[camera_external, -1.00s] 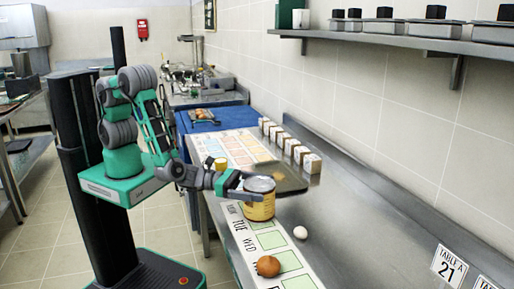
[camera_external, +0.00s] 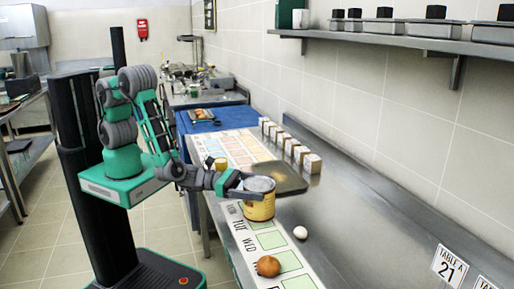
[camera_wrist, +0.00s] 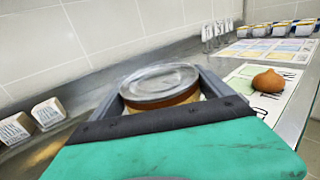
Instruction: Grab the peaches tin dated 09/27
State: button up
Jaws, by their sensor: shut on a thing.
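A large yellow tin (camera_external: 259,207) with a silver lid is at the mat's edge in the external view. My gripper (camera_external: 251,188) is shut around its upper part. In the wrist view the tin's shiny lid (camera_wrist: 160,82) sits between the two dark fingers of my gripper (camera_wrist: 165,92). The tin looks upright. The date and name on its label cannot be read. I cannot tell whether its base touches the table. A smaller yellow tin (camera_external: 221,164) stands farther back, near the mat's left edge.
A dark tray (camera_external: 289,180) lies just behind the held tin, with several small white-fronted boxes (camera_external: 312,163) along the wall side. The table's right side is clear.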

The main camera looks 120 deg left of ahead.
jog(key=shift+c, duration=1.4)
jog(key=shift+r, duration=0.15)
jog(key=shift+c, duration=0.3)
jog(key=shift+r, duration=0.1)
